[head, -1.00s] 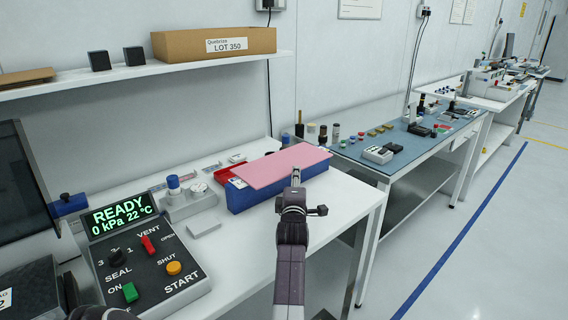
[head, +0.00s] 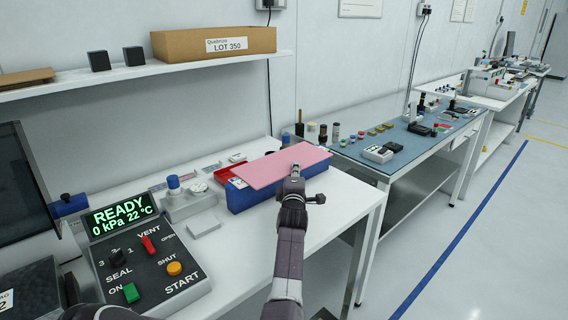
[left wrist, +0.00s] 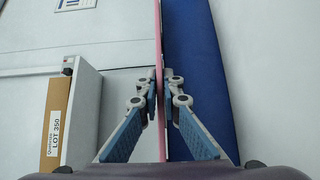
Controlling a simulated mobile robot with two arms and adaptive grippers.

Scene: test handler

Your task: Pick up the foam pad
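The foam pad (head: 270,168) is a thin pink sheet lying on top of a blue block-shaped holder (head: 245,198) near the right end of the white bench. My left gripper (head: 295,170) is at the pad's near edge in the head view. In the left wrist view the pad (left wrist: 159,40) shows edge-on as a pink strip between the fingertips of the left gripper (left wrist: 160,84), with the blue holder (left wrist: 198,70) on its right. The fingers are close together, one on each face of the pad, and look shut on it. My right gripper is not in view.
A control box (head: 150,262) with a READY display stands at the left of the bench. A gauge fixture (head: 187,198), a small grey block (head: 204,226) and a red tray (head: 226,172) are left of the holder. A shelf carries a carton (head: 180,44).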

